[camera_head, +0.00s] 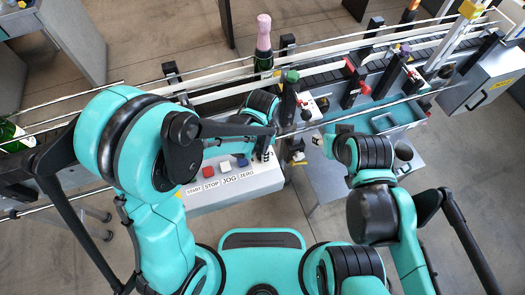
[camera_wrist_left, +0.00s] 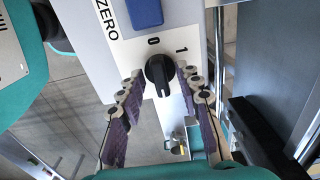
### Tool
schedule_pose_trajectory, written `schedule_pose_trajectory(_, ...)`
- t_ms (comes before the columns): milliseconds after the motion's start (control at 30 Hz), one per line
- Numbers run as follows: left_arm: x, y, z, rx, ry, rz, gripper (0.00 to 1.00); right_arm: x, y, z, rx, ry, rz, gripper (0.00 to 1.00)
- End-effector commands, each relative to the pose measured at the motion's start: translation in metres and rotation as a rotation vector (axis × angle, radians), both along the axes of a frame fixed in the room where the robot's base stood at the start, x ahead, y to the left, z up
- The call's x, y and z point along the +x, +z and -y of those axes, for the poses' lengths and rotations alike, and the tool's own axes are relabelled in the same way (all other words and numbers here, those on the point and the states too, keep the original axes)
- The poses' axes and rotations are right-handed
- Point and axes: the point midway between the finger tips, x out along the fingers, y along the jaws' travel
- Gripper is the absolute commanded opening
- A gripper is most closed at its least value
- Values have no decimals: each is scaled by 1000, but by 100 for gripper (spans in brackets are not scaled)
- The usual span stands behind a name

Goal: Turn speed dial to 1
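The speed dial (camera_wrist_left: 160,72) is a black round knob with a raised ridge on a white panel, seen in the left wrist view. The ridge runs roughly toward the printed 0 (camera_wrist_left: 153,41). The 1 (camera_wrist_left: 181,50) is printed to its upper right. My left gripper (camera_wrist_left: 161,82) is open, with one finger on each side of the knob; contact is not clear. In the head view the left gripper (camera_head: 266,154) is over the right end of the control box, and the dial is hidden there. My right arm is at the right; its fingers cannot be made out clearly.
The control box (camera_head: 225,195) has a red button (camera_head: 197,169), a white one and a blue one (camera_head: 243,162), labelled START, STOP, JOG and ZERO. A conveyor with rails runs behind it, carrying a bottle with a pink foil top (camera_head: 264,35). A grey cabinet (camera_head: 485,80) stands right.

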Motion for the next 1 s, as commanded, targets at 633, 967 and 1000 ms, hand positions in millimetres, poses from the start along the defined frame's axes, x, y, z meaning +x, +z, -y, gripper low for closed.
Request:
schedule_pose_trajectory(633,0,-1,0,0,4,0,0,0,0,0,0,0,0,40)
schedule_pose_trajectory(967,0,-1,0,0,112,0,0,0,-4,0,0,0,0,40)
schedule_pose_trajectory(1000,0,-1,0,0,139,0,0,0,-5,0,0,0,0,40)
